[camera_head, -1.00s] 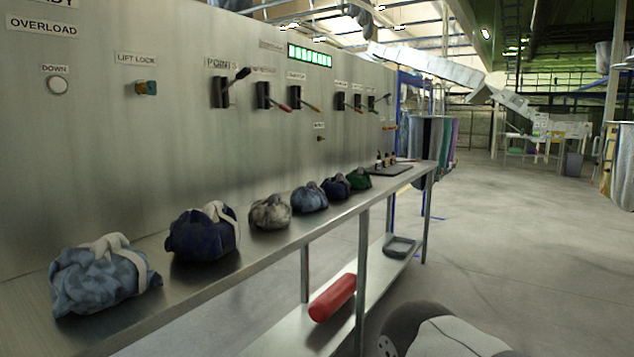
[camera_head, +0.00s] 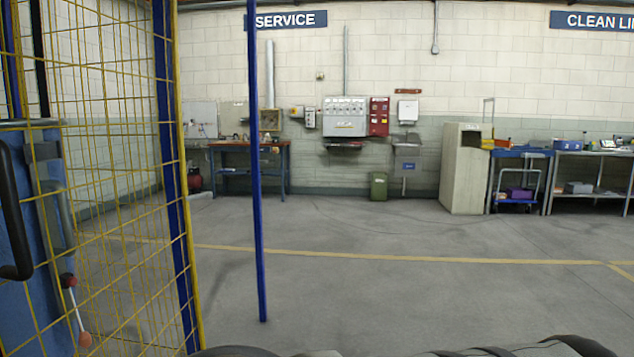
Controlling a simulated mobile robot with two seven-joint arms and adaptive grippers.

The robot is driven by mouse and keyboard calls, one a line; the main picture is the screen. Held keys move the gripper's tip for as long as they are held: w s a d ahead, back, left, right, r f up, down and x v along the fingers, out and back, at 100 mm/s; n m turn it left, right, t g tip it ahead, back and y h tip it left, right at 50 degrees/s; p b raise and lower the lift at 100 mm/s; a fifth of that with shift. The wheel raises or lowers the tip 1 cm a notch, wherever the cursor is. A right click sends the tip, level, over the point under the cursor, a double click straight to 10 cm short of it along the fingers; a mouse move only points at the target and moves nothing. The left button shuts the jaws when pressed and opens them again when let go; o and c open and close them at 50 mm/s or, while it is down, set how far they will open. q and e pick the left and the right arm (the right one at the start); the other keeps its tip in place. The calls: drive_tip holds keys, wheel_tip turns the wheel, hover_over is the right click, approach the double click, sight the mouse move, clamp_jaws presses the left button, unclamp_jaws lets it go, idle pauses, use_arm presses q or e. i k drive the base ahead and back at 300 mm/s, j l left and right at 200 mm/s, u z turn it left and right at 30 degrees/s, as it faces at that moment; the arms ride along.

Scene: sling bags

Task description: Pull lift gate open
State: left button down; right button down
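A yellow wire mesh panel with a blue upright (camera_head: 170,150) stands close at the left; it looks like the lift gate, but no label shows this. A blue panel (camera_head: 38,290) at the far left edge bears a black bar handle (camera_head: 12,215). A thin rod with red ends (camera_head: 76,312) shows low beside it. I cannot tell whether the gate is latched. Dark rounded parts of mine show along the bottom edge. No gripper fingers are in view.
A thin blue post (camera_head: 256,180) stands right of the mesh. Open grey floor (camera_head: 400,300) with a yellow line lies ahead. Along the far wall are a workbench (camera_head: 232,145), a green bin (camera_head: 379,186), a beige cabinet (camera_head: 462,170) and a trolley (camera_head: 517,180).

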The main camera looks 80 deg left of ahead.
sight(22, 269)
drive_tip(key=u, duration=3.7)
